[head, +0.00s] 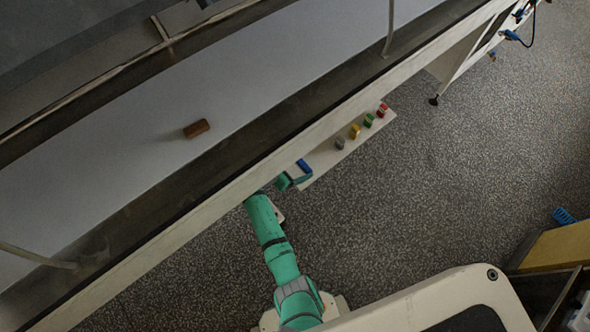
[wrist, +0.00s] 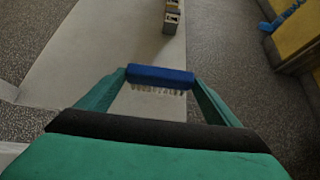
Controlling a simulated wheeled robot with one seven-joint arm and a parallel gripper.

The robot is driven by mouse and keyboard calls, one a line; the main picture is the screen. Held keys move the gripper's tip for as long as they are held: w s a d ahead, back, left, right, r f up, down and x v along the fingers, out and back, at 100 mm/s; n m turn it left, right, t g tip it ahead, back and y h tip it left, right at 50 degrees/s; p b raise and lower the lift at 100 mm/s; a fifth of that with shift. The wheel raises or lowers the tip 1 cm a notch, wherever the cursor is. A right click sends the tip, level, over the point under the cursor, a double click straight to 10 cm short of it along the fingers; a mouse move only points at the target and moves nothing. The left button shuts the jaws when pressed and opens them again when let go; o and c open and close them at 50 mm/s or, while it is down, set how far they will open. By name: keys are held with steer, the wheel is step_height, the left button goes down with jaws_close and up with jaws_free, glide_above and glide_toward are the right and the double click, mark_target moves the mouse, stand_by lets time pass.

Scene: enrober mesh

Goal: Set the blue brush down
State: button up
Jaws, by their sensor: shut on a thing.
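My gripper (wrist: 160,84) is shut on the blue brush (wrist: 160,74), with one green finger at each end of it. The brush has a blue back and pale bristles that point toward the bottom of the wrist picture. In the head view the blue brush (head: 304,168) shows at the end of my green arm, over the near end of a narrow pale shelf (head: 322,160). The same shelf (wrist: 105,55) lies below the brush in the wrist view. I cannot tell whether the bristles touch it.
Farther along the shelf stand a grey block (head: 340,143), a yellow one (head: 355,131), a green one (head: 369,120) and a red one (head: 382,110). A brown piece (head: 196,128) lies on the wide pale belt (head: 120,165). The shelf is bare between brush and grey block.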

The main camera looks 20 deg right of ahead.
steer(key=shift+f, duration=1.8)
steer(key=o, duration=1)
steer(key=shift+a+r, duration=0.1)
